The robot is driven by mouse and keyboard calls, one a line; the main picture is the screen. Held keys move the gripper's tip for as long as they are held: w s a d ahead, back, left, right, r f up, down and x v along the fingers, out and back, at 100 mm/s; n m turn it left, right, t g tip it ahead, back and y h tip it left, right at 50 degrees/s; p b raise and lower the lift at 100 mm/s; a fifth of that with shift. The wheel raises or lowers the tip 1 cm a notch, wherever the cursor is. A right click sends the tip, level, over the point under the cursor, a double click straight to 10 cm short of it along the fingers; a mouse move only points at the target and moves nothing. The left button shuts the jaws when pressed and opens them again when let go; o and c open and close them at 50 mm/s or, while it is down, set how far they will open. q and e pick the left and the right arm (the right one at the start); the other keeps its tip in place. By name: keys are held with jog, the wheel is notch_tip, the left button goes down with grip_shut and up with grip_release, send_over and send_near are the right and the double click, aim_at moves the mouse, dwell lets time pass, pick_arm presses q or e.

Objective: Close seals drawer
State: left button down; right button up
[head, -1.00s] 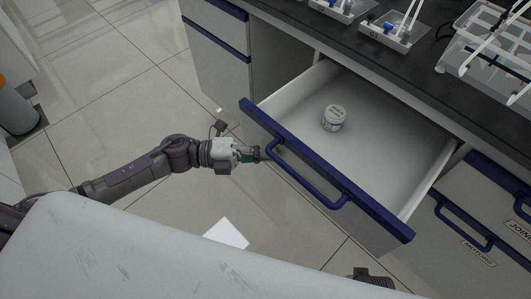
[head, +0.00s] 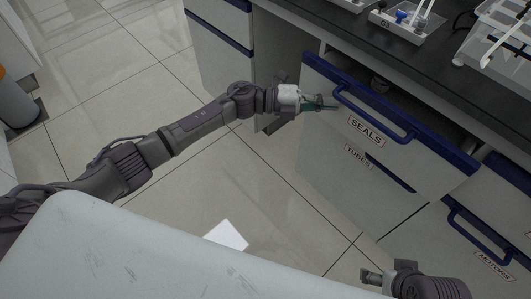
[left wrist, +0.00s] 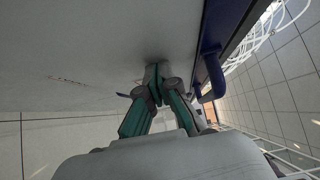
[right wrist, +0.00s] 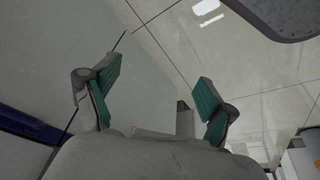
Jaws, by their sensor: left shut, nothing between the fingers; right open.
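The seals drawer (head: 408,150) has a grey front, a blue top edge and a "SEALS" label. It stands slightly out from the cabinet, with a dark gap behind its top edge. Its blue handle (head: 375,112) also shows in the left wrist view (left wrist: 213,72). My left gripper (head: 331,106) is shut and empty, its tips at the drawer front beside the handle's left end. In the left wrist view its tips (left wrist: 155,68) meet the grey front. My right gripper (right wrist: 160,82) is open and empty, low and away from the drawer; it shows at the bottom of the head view (head: 372,277).
A "TUBES" drawer (head: 365,172) lies below, and a "MOTORS" drawer (head: 480,245) is at right. The dark worktop (head: 445,62) above carries trays and a clear rack (head: 500,40). Tiled floor (head: 150,100) is open at left.

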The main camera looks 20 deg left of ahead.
pick_arm(q)
jog(key=w+d, duration=0.1)
jog(key=w+b, duration=0.1)
jog(key=w, duration=0.1)
jog(key=shift+d+f+b, duration=0.15)
jog(key=shift+d+b, duration=0.15)
jog(key=shift+d, duration=0.1)
jog(key=shift+w+d+b, duration=0.25)
jog(key=shift+w+b, duration=0.05)
jog(key=shift+w, duration=0.2)
jog(key=shift+w+d+b, duration=0.25)
jog(key=shift+w, duration=0.2)
jog(key=shift+w+r, duration=0.1)
jog(key=shift+r, duration=0.25)
pick_arm(e)
jog(key=w+a+t+y, duration=0.1)
jog(key=w+a+t, duration=0.1)
jog(key=w, duration=0.4)
jog(key=shift+w+a+t, duration=0.15)
jog(key=shift+w+t, duration=0.05)
jog(key=shift+t, duration=0.7)
pick_arm(q)
jog(key=shift+r, duration=0.1)
pick_arm(e)
jog(key=shift+s, duration=0.1)
